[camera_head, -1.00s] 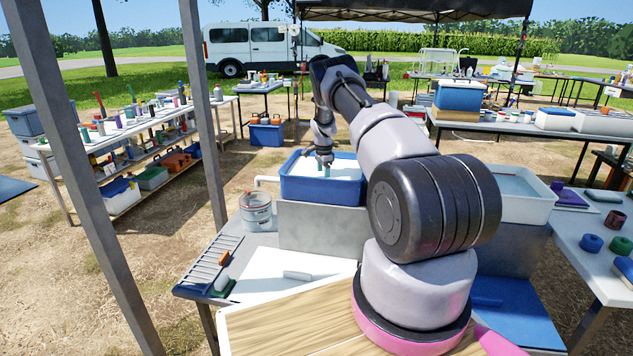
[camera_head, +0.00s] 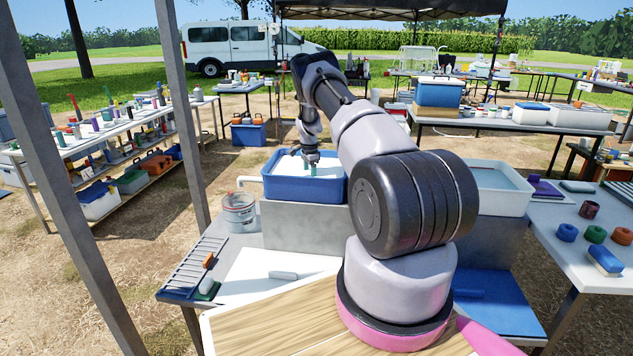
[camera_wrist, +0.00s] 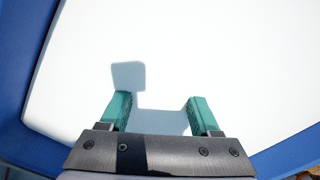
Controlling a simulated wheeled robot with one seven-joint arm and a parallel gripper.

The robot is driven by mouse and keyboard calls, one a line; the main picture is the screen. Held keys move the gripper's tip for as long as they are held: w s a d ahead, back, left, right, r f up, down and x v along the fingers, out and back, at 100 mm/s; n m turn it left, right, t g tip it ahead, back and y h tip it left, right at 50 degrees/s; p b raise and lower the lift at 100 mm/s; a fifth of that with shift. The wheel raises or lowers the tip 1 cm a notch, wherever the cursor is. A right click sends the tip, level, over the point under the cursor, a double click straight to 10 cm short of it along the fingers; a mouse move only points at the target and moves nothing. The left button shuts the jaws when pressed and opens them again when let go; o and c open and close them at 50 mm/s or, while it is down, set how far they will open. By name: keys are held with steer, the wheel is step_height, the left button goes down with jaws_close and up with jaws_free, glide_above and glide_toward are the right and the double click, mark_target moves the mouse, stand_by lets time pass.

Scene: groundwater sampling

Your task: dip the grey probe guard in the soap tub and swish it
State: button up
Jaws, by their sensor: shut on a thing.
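The soap tub (camera_head: 305,189) is a blue tub filled with white, at the middle of the head view. Its blue wall (camera_wrist: 14,60) and white filling also show in the wrist view. My gripper (camera_head: 312,170) points down inside the tub's rim. In the wrist view its two teal fingers (camera_wrist: 160,105) stand apart, shut on the grey probe guard. The guard is not clear to see. A pale grey band lies between the fingers and a grey patch lies beyond them; I cannot tell guard from shadow there. How deep the fingertips sit is hard to judge.
A tub of clear water (camera_head: 500,190) stands right of my arm. A clear bucket (camera_head: 239,213) stands left of the soap tub, with a slatted rack (camera_head: 195,265) in front. A small grey cylinder (camera_head: 284,275) lies on a white board. A metal post (camera_head: 183,110) rises at left.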

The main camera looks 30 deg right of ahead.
steer(key=shift+w+a, duration=0.55)
steer(key=shift+a, duration=0.25)
steer(key=shift+w+a, duration=0.5)
steer(key=shift+a, duration=0.35)
steer(key=shift+w+a, duration=0.55)
steer(key=shift+a, duration=0.25)
steer(key=shift+s+d, duration=0.7)
steer(key=shift+d, duration=0.3)
steer(key=shift+s+d, duration=0.65)
steer(key=shift+d, duration=0.35)
step_height(320, 180, up, 15)
steer(key=shift+f, duration=0.1)
